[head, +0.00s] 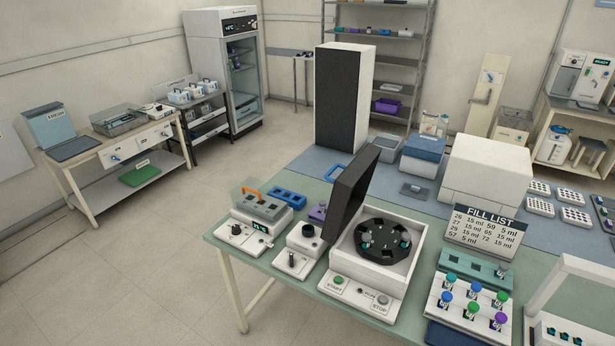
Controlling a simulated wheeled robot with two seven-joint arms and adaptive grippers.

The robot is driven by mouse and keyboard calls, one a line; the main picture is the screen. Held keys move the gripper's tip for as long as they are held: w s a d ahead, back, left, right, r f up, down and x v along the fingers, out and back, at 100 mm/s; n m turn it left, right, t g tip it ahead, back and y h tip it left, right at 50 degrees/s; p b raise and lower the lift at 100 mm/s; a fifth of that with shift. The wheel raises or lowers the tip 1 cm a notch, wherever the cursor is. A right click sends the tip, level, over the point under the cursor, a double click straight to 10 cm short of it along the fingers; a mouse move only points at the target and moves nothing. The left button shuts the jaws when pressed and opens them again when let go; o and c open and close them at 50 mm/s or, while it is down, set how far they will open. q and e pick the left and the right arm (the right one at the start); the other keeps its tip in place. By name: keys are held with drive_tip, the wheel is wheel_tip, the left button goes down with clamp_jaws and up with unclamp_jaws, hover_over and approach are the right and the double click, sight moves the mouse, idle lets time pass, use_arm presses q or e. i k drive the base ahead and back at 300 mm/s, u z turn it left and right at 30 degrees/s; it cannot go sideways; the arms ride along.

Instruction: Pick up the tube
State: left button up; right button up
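Several capped tubes stand in a white rack (467,311) at the front right of the table; their caps are blue, green and purple. One is a blue-capped tube (446,298). A teal holder (476,265) sits just behind the rack. The open centrifuge (340,275) has a black rotor (384,244) with small teal- and grey-topped items in it, perhaps tubes. I cannot tell which tube the task means. Neither of my grippers shows in the head view.
The centrifuge's dark lid (352,203) stands raised. A fill list sign (486,225) stands behind the teal holder. Small devices (247,233) and a blue rack (289,196) are left of the centrifuge. A white frame (565,300) is at the right edge. Open floor lies left.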

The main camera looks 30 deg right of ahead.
sight(366, 237)
drive_tip(key=u, duration=0.05)
drive_tip(key=i, duration=0.85)
drive_tip(key=z, duration=1.05)
drive_tip(key=i, duration=0.95)
drive_tip(key=z, duration=0.9)
